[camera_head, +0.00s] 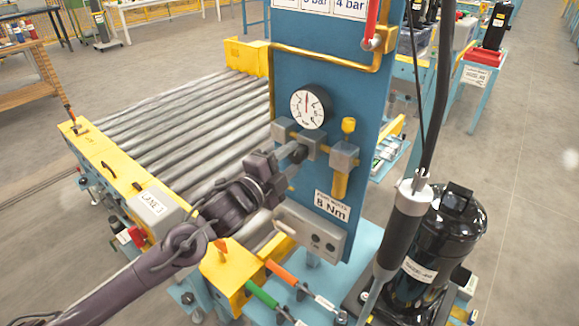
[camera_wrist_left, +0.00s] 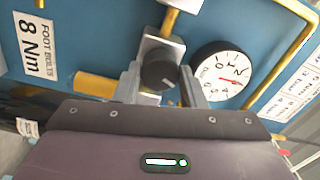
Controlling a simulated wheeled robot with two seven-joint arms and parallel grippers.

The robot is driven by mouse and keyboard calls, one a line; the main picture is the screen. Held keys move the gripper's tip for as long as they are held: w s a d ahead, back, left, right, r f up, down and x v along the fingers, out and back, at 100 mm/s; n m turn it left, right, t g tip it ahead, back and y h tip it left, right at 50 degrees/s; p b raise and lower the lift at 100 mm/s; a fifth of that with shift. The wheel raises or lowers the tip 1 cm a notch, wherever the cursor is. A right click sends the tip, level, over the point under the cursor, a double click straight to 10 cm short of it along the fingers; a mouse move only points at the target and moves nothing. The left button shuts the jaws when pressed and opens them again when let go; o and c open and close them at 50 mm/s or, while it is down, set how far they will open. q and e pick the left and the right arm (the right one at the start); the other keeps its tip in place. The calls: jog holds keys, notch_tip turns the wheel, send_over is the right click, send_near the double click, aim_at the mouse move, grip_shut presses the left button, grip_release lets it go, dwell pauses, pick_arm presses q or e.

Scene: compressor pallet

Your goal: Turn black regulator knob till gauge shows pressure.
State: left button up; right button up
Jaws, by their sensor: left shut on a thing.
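The black regulator knob (camera_wrist_left: 158,74) sits on a grey regulator block on the blue panel, with a pale mark on its face. My left gripper (camera_wrist_left: 161,82) has its two fingers on either side of the knob and is shut on it. In the head view the left gripper (camera_head: 283,160) reaches the regulator from the left and hides most of the knob. The round white gauge (camera_head: 307,106) is just above the knob; it also shows in the left wrist view (camera_wrist_left: 222,73). Its red needle points roughly up in the head view. My right gripper is not seen.
The blue panel (camera_head: 350,90) carries yellow pipes, a brass fitting and an "8 Nm" label (camera_head: 332,206). A grey box (camera_head: 310,232) is below. A black compressor (camera_head: 440,250) and a hanging tool (camera_head: 405,225) stand right. A roller conveyor (camera_head: 185,120) lies left.

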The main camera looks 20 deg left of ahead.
pick_arm(q)
jog(key=shift+m+b, duration=1.55)
jog(key=shift+m, duration=0.65)
jog(key=o, duration=1)
jog(key=shift+s+a+f, duration=0.15)
jog(key=shift+s, duration=0.1)
jog(key=b+v, duration=0.1)
jog(key=v, duration=0.6)
jog(key=shift+b, duration=0.4)
